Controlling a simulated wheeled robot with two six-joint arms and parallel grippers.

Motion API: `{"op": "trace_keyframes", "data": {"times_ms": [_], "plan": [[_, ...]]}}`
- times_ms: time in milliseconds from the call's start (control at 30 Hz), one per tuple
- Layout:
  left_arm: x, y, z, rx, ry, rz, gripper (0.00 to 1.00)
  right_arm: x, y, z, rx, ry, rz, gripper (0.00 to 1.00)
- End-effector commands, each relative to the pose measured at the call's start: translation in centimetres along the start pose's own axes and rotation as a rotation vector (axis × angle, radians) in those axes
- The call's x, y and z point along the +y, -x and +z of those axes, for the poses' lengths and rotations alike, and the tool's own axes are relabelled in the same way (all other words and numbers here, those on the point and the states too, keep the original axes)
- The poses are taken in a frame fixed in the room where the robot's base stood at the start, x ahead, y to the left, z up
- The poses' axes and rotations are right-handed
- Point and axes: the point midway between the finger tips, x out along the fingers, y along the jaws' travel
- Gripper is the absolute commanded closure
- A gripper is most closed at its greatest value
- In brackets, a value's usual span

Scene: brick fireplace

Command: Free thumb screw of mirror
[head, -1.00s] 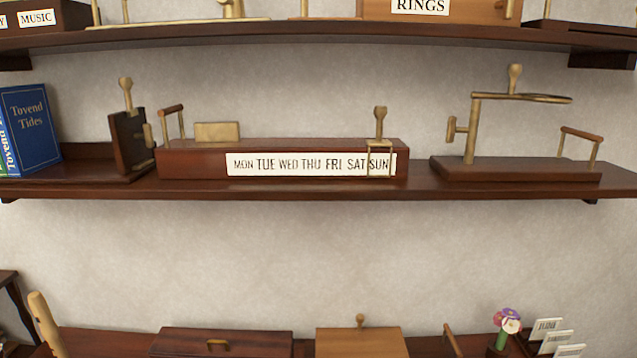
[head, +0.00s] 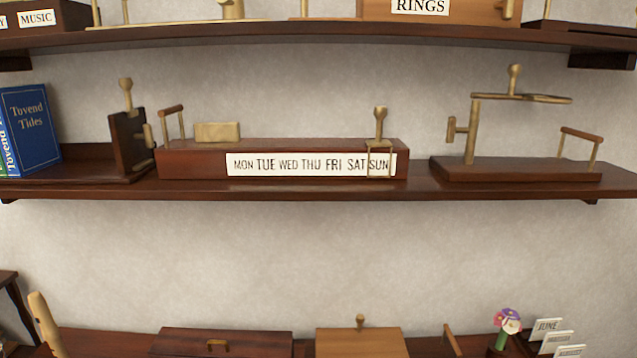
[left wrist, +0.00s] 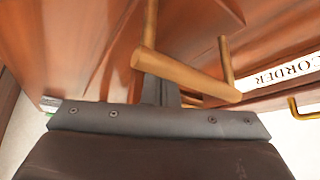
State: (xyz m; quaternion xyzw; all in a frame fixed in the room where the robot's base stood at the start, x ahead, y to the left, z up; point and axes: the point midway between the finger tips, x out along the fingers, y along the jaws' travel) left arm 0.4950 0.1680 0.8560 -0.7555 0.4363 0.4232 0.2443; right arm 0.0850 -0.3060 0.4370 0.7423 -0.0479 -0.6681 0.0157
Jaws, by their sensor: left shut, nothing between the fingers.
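What looks like the mirror stands at the right of the middle shelf in the head view. It has a dark wooden base (head: 500,170), an upright brass post (head: 473,130) and a flat brass plate or disc (head: 535,98) seen edge-on at the top. A brass thumb screw (head: 452,129) sticks out left of the post, and a brass knob (head: 514,78) stands on top. The left wrist view shows my left gripper (left wrist: 160,90), shut and empty, its tips partly hidden by a wooden handle bar (left wrist: 185,76) on brass posts. The right gripper is in no view.
A weekday box (head: 200,158) with a brass slider (head: 380,140) is left of the mirror. A dark upright stand (head: 130,140) and a blue book (head: 30,122) are further left. In the left wrist view, glossy wood with a lettered label (left wrist: 288,72) is close to my gripper.

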Motion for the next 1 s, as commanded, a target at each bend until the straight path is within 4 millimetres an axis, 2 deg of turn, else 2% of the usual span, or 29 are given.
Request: {"op": "trace_keyframes", "data": {"times_ms": [1000], "plan": [[0.0,-1.4,0.9,0.000,0.000,0.000,1.00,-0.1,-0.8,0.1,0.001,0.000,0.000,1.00]]}}
